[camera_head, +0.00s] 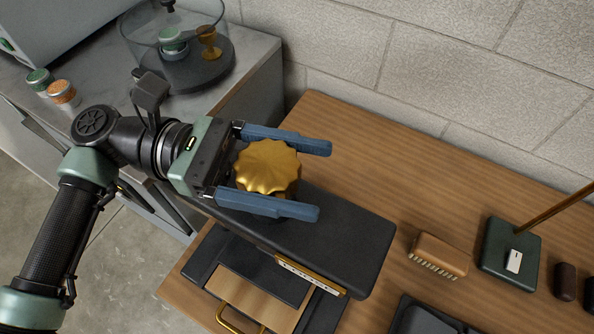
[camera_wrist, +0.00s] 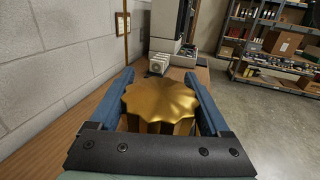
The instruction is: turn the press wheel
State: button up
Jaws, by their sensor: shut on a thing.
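The press wheel (camera_head: 267,167) is a scalloped gold knob on top of the dark press (camera_head: 340,235), which stands on the wooden table. My gripper (camera_head: 290,178) reaches in from the left with its two blue fingers on either side of the wheel. The fingers are shut on the wheel, and their tips extend past it. In the wrist view the wheel (camera_wrist: 160,103) sits between both fingers. The wheel's underside and shaft are hidden.
A wooden board with a brass handle (camera_head: 240,318) sits under the press. A brush (camera_head: 438,256) and a green base with a rod (camera_head: 510,255) lie to the right. A glass container (camera_head: 180,50) and two small jars (camera_head: 62,92) stand on the grey counter. A block wall runs behind.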

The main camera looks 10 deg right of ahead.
jog(key=shift+s+a+f+m+g+y+b, duration=0.15)
jog(key=shift+m+g+y+b, duration=0.15)
jog(key=shift+m+g+y, duration=0.55)
jog(key=shift+s+r+m+g+y+b, duration=0.15)
jog(key=shift+m+g+y+b, duration=0.35)
jog(key=shift+g, duration=0.6)
jog(key=shift+s+a+f+m+g+y+b, duration=0.15)
jog(key=shift+m+g+y, duration=0.3)
jog(key=shift+m+g, duration=0.45)
jog(key=shift+s, duration=0.1)
